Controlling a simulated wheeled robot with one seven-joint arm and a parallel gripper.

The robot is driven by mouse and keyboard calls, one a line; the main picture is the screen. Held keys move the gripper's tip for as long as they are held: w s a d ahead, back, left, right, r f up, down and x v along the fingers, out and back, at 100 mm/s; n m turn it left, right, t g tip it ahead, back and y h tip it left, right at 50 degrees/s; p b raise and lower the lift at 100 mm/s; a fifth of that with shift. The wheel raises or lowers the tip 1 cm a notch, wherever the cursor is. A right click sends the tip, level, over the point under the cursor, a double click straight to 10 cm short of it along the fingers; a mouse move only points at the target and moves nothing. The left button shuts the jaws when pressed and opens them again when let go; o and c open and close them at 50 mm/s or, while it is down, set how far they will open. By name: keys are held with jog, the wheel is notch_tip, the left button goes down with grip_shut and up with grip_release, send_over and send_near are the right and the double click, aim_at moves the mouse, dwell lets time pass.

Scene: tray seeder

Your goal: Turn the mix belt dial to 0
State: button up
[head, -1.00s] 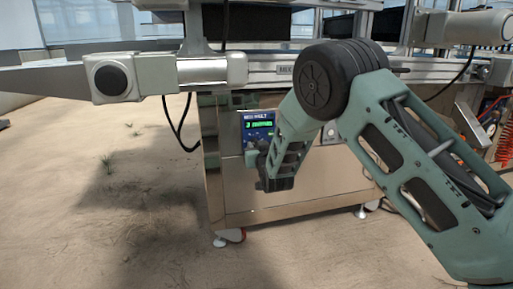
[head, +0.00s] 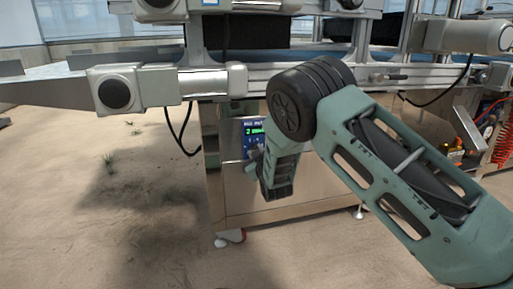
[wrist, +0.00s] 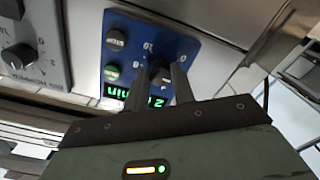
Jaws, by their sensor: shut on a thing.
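The blue mix belt panel (head: 255,132) is on the front of the steel machine, and its upper part shows left of my arm. In the wrist view the blue panel (wrist: 185,45) appears turned over, with a black dial (wrist: 160,66), scale numbers including 0 and 10, and a green display (wrist: 150,97) that seems to read 2. My gripper (wrist: 159,72) has one finger on each side of the dial and is shut on it. The dial's pointer is hard to make out. In the head view my arm hides the dial and the fingertips.
Two round buttons (wrist: 117,40) sit beside the dial on the blue panel. A grey panel with another black knob (wrist: 20,57) is at the wrist view's left. Rails and a motor housing (head: 118,92) overhang the panel. Sandy floor lies open at left.

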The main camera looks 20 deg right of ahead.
jog(key=shift+n+p, duration=2.45)
jog(key=shift+n, duration=2.45)
jog(key=o, duration=1)
jog(key=s+p, duration=0.5)
jog(key=s, duration=1.2)
jog(key=shift+s, duration=0.25)
